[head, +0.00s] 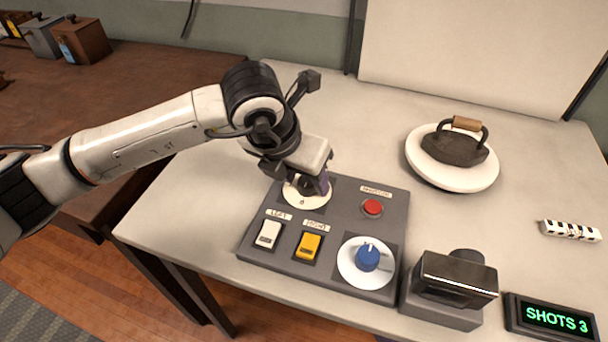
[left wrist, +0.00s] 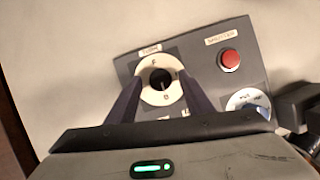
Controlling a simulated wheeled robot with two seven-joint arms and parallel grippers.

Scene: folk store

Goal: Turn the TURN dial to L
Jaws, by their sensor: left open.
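The TURN dial is a dark round knob on a white disc (head: 303,202) at the panel's back left. In the left wrist view the dial (left wrist: 160,80) shows its dark centre and small letters on the disc, too small to read surely. I cannot tell where its pointer stands. My left gripper (head: 311,184) is over the dial from above and hides much of it in the head view. In the left wrist view the gripper (left wrist: 160,87) is open, one dark finger on each side of the knob. Contact cannot be told. My right gripper is not in view.
The grey panel (head: 345,195) also carries a red button (head: 373,207), a white LEFT switch (head: 268,234), a yellow switch (head: 308,246) and a blue dial (head: 368,257). Right of it stand a dark camera-like device (head: 455,281) and a SHOTS 3 display (head: 555,319). An iron (head: 455,148) rests on a white plate (head: 427,174).

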